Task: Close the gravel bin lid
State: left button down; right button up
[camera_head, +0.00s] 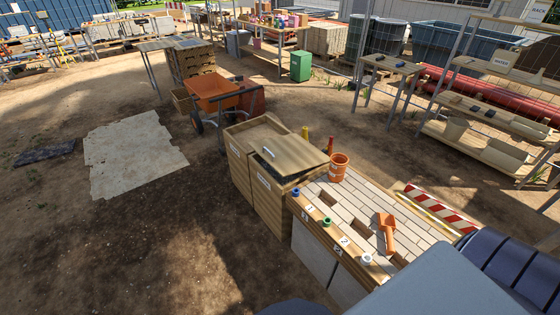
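The wooden gravel bin (271,204) stands in the middle of the view, at the left end of a paved worktop. A label is on its front, too small to read. Its plank lid (292,152) is tilted up and open, with a pale handle (270,154) near its left end. Dark gravel (279,175) shows in the gap under the lid. A second wooden bin (238,165) adjoins it behind, and its top looks closed. Neither of my grippers can be seen.
An orange wheelbarrow (213,95) stands behind the bins. Open dirt ground (150,240) lies left of the bins.

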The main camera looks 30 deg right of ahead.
aim_at(288, 155)
jog(key=i+z, duration=0.65)
jog(key=i, duration=0.2)
jog(key=i+z, duration=0.3)
jog(key=i, duration=0.15)
